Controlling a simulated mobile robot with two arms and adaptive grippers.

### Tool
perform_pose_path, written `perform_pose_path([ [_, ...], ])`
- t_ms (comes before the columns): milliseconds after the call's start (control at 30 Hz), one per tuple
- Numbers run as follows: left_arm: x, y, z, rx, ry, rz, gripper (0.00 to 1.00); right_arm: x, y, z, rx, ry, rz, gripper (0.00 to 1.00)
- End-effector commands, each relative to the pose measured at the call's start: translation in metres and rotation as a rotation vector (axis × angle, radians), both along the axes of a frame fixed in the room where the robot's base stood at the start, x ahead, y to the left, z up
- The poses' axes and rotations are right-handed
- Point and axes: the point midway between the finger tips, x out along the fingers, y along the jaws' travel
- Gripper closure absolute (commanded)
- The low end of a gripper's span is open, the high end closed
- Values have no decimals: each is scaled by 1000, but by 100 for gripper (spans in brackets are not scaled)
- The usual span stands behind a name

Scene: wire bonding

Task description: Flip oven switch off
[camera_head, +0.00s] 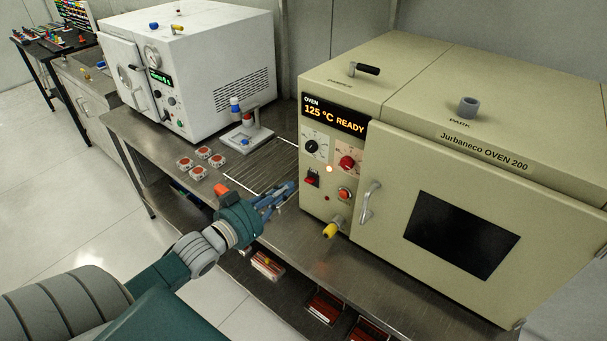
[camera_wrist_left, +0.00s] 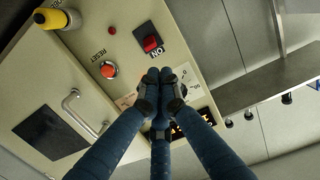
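The beige oven (camera_head: 450,160) stands on the right of the metal bench, its display reading 125 °C READY. Its red switch (camera_head: 312,178) sits in a black frame on the front panel. In the left wrist view the switch (camera_wrist_left: 151,43) has an ON label beside it; I cannot tell its position for sure. My left gripper (camera_head: 288,190) is just left of the panel, fingers pointing at it, apart from the switch in the head view. In the wrist view its fingertips (camera_wrist_left: 160,78) are close together with nothing between them. My right gripper is not in view.
A white oven (camera_head: 210,70), a small stand (camera_head: 245,130) and several red-topped parts (camera_head: 203,152) occupy the bench's left.

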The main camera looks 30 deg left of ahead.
Motion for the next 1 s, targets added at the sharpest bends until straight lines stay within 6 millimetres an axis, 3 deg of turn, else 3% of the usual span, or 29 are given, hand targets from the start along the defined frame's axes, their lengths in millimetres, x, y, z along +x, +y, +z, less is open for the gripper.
perform_pose_path([
  [200, 41, -3, 0, 0, -4, 0, 100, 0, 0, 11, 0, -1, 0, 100],
  [400, 68, -5, -4, 1, -2, 0, 100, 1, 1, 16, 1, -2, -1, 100],
  [600, 77, -6, -7, 1, 0, -1, 100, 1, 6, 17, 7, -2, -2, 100],
  [1000, 77, -6, -9, 0, -6, -1, 100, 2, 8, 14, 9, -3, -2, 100],
])
